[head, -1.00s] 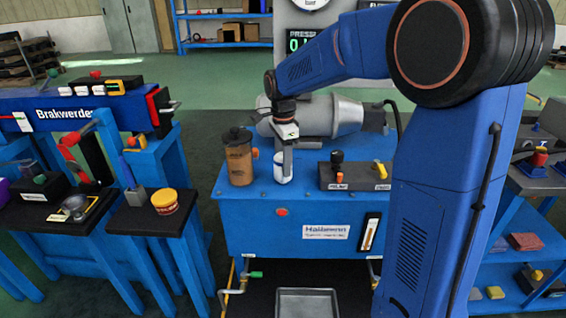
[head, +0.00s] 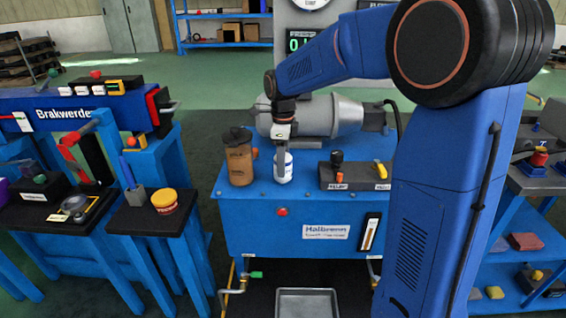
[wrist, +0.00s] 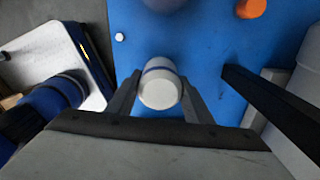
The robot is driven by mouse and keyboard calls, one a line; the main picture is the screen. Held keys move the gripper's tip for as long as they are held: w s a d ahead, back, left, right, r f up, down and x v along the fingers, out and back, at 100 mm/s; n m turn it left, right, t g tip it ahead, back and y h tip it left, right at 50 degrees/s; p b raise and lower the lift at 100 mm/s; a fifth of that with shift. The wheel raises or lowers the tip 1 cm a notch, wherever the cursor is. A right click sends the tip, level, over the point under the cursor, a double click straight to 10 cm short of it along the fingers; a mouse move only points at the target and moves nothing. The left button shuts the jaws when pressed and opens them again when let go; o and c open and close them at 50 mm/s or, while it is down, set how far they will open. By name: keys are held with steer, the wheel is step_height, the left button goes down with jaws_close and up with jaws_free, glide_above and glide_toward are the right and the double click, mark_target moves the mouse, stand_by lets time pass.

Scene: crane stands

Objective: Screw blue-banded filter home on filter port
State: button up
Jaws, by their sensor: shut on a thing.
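The blue-banded filter (head: 284,168) is a small white canister with a blue band, upright at the top of the blue Halbrenn unit (head: 245,218). My gripper (head: 283,152) comes down on it from above and is shut on it. In the wrist view the filter (wrist: 160,86) sits between the two fingers, its white end and blue band showing. The filter port is not visible; it is probably hidden by the filter, and I cannot tell how far the thread is engaged.
A brown canister (head: 239,162) stands left of the filter. A dark valve block (head: 352,176) with levers is to the right, and a grey motor (head: 325,117) lies behind. A metal tray (head: 306,302) is on the floor in front.

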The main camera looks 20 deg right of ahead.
stand_by(0.4)
steer(key=m, duration=0.5)
steer(key=o, duration=1.4)
steer(key=shift+c, duration=1)
